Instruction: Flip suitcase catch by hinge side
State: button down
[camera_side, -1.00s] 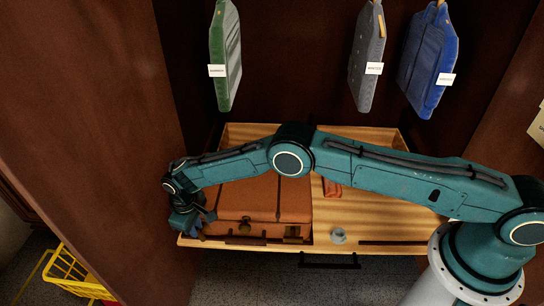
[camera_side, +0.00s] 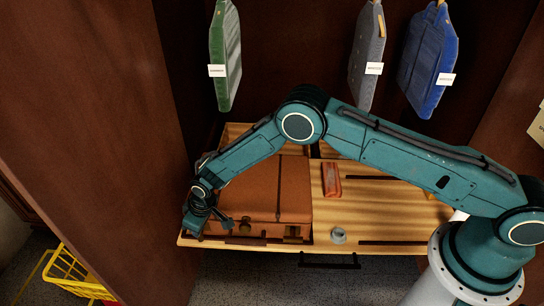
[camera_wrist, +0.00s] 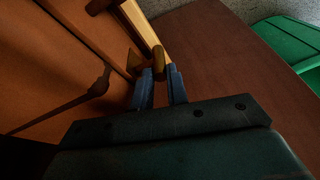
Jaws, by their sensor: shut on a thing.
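The orange-brown suitcase (camera_side: 280,190) lies flat on the left of a wooden drawer. One brass catch (camera_side: 293,231) shows at its front right. Dark fittings (camera_side: 246,223) sit along the middle of its front. My gripper (camera_side: 197,232) is at the suitcase's front left corner and hides what is there. In the wrist view, the blue fingers of my gripper (camera_wrist: 161,76) point at a brass catch (camera_wrist: 159,60) at the suitcase's edge. They are shut on it; their exact contact is hard to see. The suitcase side (camera_wrist: 50,75) fills the left of that view.
The wooden drawer (camera_side: 390,205) holds a red block (camera_side: 331,180) and a small grey ring (camera_side: 338,236). A dark brown panel (camera_side: 100,130) stands close to the left of my gripper. Green, grey and blue tagged bags (camera_side: 430,50) hang above. A yellow basket (camera_side: 72,268) is on the floor.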

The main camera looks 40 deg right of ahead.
dwell(0.3)
jog(key=c, duration=1.6)
grip_release()
jog(key=shift+c, duration=0.2)
jog(key=shift+r, duration=0.1)
jog(key=v, duration=1.3)
jog(key=shift+d+r, duration=0.15)
jog(key=shift+r, duration=0.1)
jog(key=shift+s, duration=0.15)
